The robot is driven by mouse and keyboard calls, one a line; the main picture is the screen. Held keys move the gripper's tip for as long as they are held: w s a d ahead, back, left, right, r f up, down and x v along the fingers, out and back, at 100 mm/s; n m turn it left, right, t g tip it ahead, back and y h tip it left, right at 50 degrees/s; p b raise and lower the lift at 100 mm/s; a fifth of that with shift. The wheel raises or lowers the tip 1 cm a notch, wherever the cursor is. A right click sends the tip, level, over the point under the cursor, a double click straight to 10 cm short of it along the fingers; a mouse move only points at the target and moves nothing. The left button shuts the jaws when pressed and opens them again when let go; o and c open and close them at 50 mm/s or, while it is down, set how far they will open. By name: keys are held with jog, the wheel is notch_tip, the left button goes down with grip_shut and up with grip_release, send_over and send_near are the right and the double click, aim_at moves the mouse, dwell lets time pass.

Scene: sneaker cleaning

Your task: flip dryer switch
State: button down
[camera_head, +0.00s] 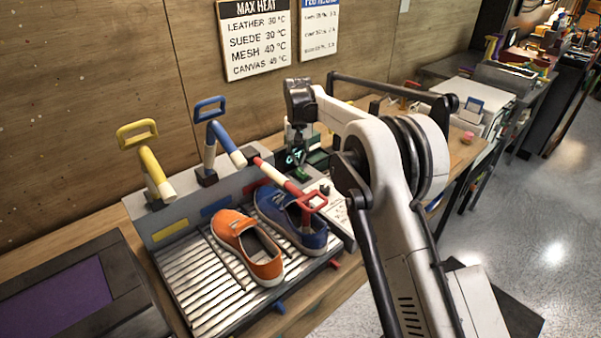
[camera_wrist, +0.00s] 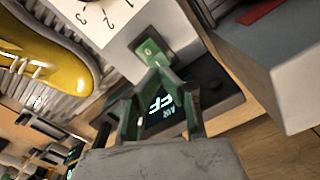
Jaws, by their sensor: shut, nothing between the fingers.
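The dryer has a grey body (camera_head: 140,215) with a slatted rack (camera_head: 195,285). An orange sneaker (camera_head: 243,245) and a blue sneaker (camera_head: 290,217) rest on the rack. My gripper (camera_head: 300,172) is at the control end of the dryer, behind the blue sneaker. In the wrist view my gripper (camera_wrist: 157,72) is shut and empty, its fingertips just beside or over a green switch-like piece (camera_wrist: 150,44) in a dark frame; contact cannot be told. A lit display (camera_wrist: 165,105) with partly hidden letters shows between the fingers. A numbered white dial panel (camera_wrist: 85,15) is beside it.
A yellow lever (camera_head: 147,160), a blue lever (camera_head: 220,135) and a red-handled lever (camera_head: 300,195) rise around the rack. A purple-topped dark box (camera_head: 60,300) stands at left. A wall sign (camera_head: 255,38) hangs behind.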

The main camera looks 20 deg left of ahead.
aim_at(299, 170)
jog(key=shift+f+b, duration=0.9)
jog(key=shift+f, duration=0.5)
dwell(1.0)
jog(key=shift+r, duration=0.15)
jog(key=shift+r+p, duration=1.2)
jog(key=shift+r, duration=2.2)
